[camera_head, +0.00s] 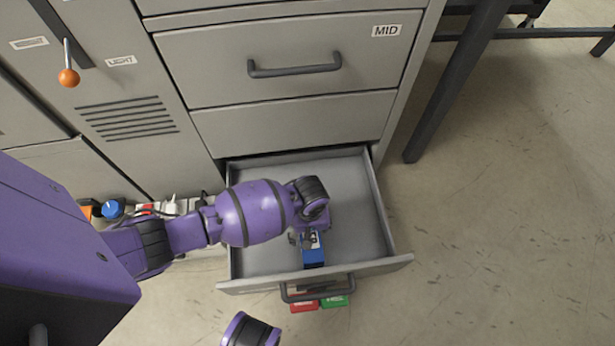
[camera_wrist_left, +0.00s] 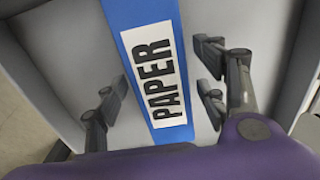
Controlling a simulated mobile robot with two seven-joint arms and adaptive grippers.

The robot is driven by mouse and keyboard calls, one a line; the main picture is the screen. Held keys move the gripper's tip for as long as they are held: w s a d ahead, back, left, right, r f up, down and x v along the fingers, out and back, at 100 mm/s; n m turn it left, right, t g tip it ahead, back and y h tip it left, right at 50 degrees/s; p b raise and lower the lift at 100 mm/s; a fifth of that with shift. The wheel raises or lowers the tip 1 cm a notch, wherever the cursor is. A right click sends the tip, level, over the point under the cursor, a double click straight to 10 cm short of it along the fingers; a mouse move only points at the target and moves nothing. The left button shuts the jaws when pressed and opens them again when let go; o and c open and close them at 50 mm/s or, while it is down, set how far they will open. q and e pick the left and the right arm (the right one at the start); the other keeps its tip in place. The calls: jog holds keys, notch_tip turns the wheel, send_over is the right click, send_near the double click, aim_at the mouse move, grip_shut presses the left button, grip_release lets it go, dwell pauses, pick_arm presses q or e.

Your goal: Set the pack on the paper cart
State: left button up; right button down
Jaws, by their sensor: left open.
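The pack (camera_head: 313,250) is blue with a white label and lies in the open bottom drawer (camera_head: 376,264). In the left wrist view the pack (camera_wrist_left: 192,134) fills the middle and its label reads PAPER. My left gripper (camera_head: 306,240) reaches down into the drawer over the pack. It is open, with fingers (camera_wrist_left: 160,90) on both sides of the pack and a visible gap at each side. My arm hides part of the pack in the head view. My right gripper is not in view. I cannot identify the paper cart.
The grey cabinet (camera_head: 290,125) stands behind the drawer, with a closed drawer marked MID above. Red (camera_head: 304,305) and green (camera_head: 334,301) items show below the drawer's handle. A dark frame (camera_head: 455,85) stands at the upper right. The floor to the right is clear.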

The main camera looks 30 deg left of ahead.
pick_arm(q)
notch_tip(320, 180, up, 5)
jog(key=shift+r+p, duration=0.1)
jog(key=shift+p, duration=0.85)
